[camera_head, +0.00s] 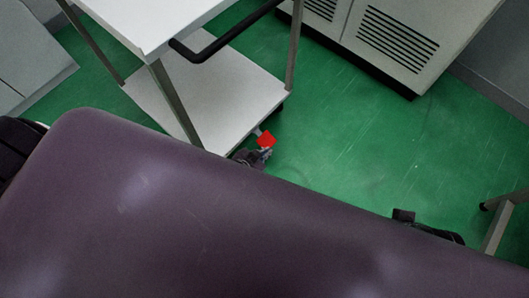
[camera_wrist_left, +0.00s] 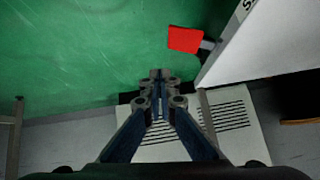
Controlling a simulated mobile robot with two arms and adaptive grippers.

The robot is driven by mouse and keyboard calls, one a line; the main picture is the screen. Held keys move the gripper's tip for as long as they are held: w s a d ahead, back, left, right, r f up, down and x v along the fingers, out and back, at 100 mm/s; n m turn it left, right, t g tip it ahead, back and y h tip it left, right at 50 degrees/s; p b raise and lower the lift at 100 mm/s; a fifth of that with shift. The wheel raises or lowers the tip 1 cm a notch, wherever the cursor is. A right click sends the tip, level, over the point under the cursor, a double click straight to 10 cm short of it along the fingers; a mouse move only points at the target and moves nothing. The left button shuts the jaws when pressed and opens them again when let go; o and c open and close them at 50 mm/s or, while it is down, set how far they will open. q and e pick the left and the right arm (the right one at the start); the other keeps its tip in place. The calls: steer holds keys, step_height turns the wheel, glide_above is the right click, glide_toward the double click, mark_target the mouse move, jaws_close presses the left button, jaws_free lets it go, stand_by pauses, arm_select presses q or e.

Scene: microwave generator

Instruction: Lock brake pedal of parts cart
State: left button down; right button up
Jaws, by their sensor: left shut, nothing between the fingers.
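The parts cart (camera_head: 225,85) is white with two shelves, grey legs and a black handle. Its red brake pedal (camera_head: 266,139) sticks out on a grey lever at the lower shelf's near right corner. The red pedal (camera_wrist_left: 185,39) also shows in the left wrist view, up and right of my fingertips. My left gripper (camera_head: 265,153) is at the pedal's near side, partly hidden by my body. Its fingers (camera_wrist_left: 158,76) are shut with nothing between them; contact with the pedal cannot be made out. A dark part, perhaps of my right arm, shows at the right; its fingers are not visible.
A light grey cabinet (camera_head: 395,40) with vents stands at the back. Another grey unit (camera_head: 35,50) is at the far left. A grey leg (camera_head: 498,228) stands at the right edge. The green floor (camera_head: 350,135) right of the cart is clear.

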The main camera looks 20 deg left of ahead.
arm_select(q)
steer(key=shift+v, duration=1)
steer(key=shift+s+d, duration=0.1)
steer(key=shift+d, duration=0.1)
